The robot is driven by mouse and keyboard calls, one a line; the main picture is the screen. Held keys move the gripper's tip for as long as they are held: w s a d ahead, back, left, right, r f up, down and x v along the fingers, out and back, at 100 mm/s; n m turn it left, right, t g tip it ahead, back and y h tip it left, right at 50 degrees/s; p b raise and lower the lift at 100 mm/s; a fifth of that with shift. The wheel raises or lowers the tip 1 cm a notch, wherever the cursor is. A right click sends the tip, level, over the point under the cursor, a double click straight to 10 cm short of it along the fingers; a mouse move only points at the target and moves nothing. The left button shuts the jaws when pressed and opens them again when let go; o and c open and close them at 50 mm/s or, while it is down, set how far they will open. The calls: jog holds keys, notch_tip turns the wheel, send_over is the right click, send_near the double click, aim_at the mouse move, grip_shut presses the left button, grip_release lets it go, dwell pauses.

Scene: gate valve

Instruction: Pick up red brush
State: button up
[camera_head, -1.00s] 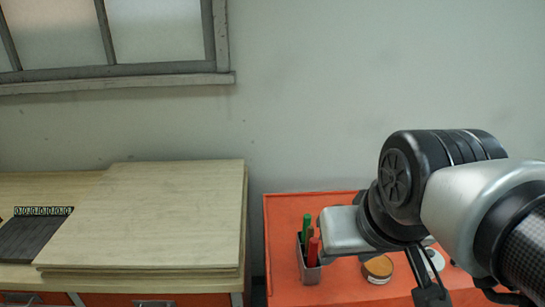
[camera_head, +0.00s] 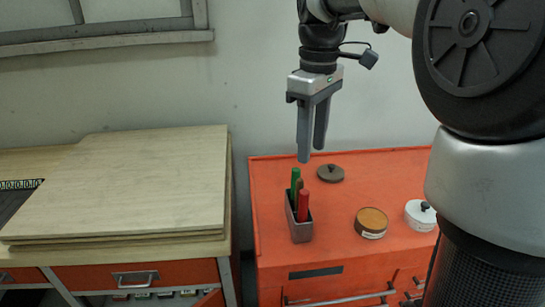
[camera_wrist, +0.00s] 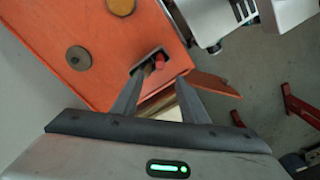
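The red brush (camera_head: 303,206) stands upright in a small grey holder (camera_head: 301,231) on the orange cabinet top. Green-handled items (camera_head: 295,184) stand beside it in the same holder. My gripper (camera_head: 311,155) hangs above the holder, fingers pointing down, empty. In the wrist view my gripper (camera_wrist: 155,95) shows its two fingers apart, with the red brush (camera_wrist: 160,62) and the holder (camera_wrist: 150,62) beyond the fingertips. The fingers are clear of the brush.
The orange cabinet (camera_head: 270,205) also bears a dark lid (camera_head: 330,173), a round wooden-topped tin (camera_head: 371,222) and a white pot (camera_head: 420,215). A wooden-topped bench (camera_head: 130,190) stands at the left, with a gap between it and the cabinet.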

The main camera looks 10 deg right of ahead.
aim_at(304, 203)
notch_tip(304, 203, down, 12)
jog(key=shift+r+b, duration=0.2)
jog(key=shift+b, duration=0.5)
jog(key=shift+w+a+f, duration=0.1)
jog(key=shift+a+f, duration=0.05)
jog(key=shift+f, duration=1.2)
jog(key=shift+w+a+f, duration=0.1)
jog(key=shift+a+f, duration=0.05)
jog(key=shift+f, duration=1.2)
jog(key=shift+c, duration=0.2)
grip_shut()
